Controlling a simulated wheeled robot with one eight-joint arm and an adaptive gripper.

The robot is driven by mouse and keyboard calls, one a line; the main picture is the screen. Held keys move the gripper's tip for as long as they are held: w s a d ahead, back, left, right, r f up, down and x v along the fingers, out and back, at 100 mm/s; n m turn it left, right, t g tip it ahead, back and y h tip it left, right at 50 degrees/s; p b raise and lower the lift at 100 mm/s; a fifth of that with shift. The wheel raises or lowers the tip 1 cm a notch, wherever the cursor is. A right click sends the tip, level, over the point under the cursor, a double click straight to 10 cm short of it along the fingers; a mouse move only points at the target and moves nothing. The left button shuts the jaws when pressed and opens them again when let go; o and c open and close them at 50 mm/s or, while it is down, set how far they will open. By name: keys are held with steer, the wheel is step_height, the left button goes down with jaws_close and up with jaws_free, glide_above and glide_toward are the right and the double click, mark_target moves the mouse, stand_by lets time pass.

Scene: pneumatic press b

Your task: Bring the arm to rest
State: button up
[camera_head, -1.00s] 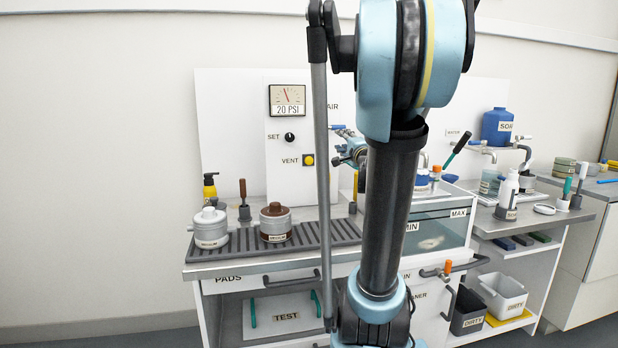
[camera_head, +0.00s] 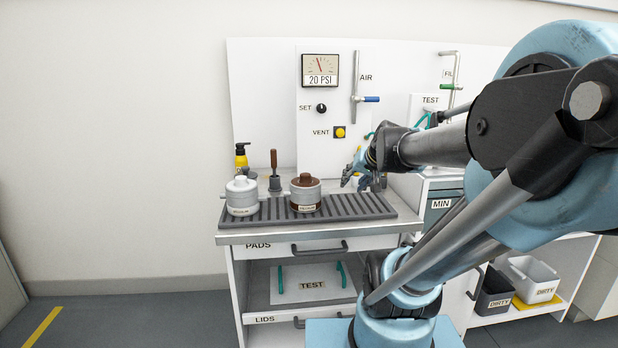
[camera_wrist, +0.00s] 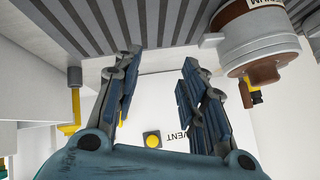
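My gripper (camera_head: 362,178) is above the right part of the ribbed rack (camera_head: 350,207), in front of the white panel. In the wrist view my gripper (camera_wrist: 157,82) has its two blue-grey fingers spread well apart with nothing between them. The ribbed rack (camera_wrist: 150,20) shows at the top of that view. A brown-and-white canister (camera_head: 306,195) stands on the rack to the left of my gripper, apart from it. The canister also shows upside down in the wrist view (camera_wrist: 258,38). My arm reaches in from the right and hides much of the bench there.
A white canister (camera_head: 242,197) stands at the rack's left end. The panel behind carries a gauge reading 20 PSI (camera_head: 320,70), a SET knob (camera_head: 321,108), a yellow VENT button (camera_head: 340,132) and a blue-tipped AIR valve (camera_head: 371,99). Bins (camera_head: 534,277) sit low at right.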

steer(key=s+d+f+h, duration=0.1)
steer(key=s+d+n+h, duration=0.1)
steer(key=s+d, duration=0.1)
steer(key=s+d+f+g, duration=0.1)
steer(key=shift+s+d+f+h, duration=0.2)
steer(key=shift+f+h, duration=0.1)
steer(key=shift+h, duration=0.1)
steer(key=s+f+g, duration=0.5)
steer(key=s+f, duration=0.6)
steer(key=s, duration=0.4)
steer(key=shift+s+d+n, duration=0.15)
steer(key=shift+n, duration=0.15)
steer(key=shift+w+f, duration=0.25)
steer(key=shift+w, duration=0.25)
